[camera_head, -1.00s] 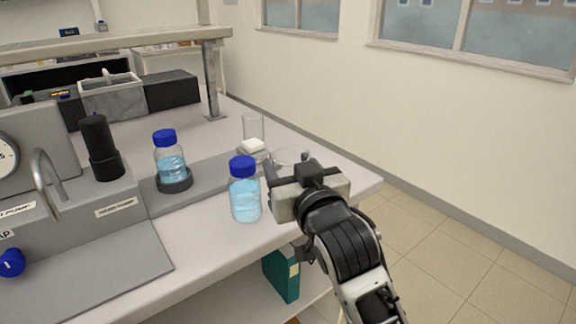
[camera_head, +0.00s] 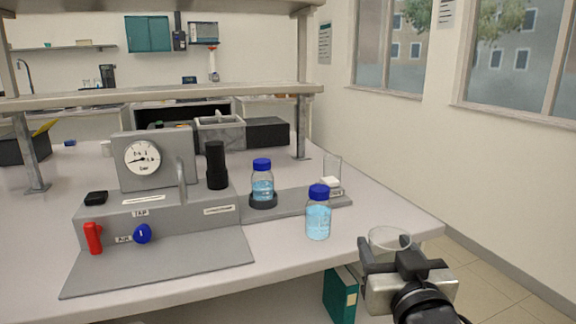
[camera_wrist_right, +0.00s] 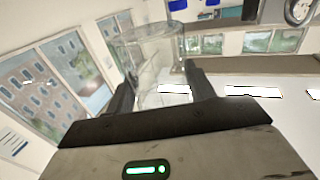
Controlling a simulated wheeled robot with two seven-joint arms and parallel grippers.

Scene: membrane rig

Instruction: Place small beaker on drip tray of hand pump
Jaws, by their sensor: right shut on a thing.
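The small beaker (camera_head: 390,237) is clear glass and sits between the fingers of my right gripper (camera_head: 388,246), which is shut on it. In the head view they are at the bench's right front corner, and the beaker looks lifted. The right wrist view shows the beaker (camera_wrist_right: 152,50) between the two dark fingers (camera_wrist_right: 160,88). The grey hand pump (camera_head: 155,205) with a round gauge stands at the left of the bench. Its flat grey drip tray (camera_head: 160,265) lies in front of it and is empty. My left gripper is not in view.
A blue-capped bottle (camera_head: 318,215) stands between my right gripper and the pump. Another blue-capped bottle (camera_head: 262,182) sits in a dark holder on a grey strip. A taller glass vessel (camera_head: 332,172) stands behind. A shelf post (camera_head: 302,128) rises at the back.

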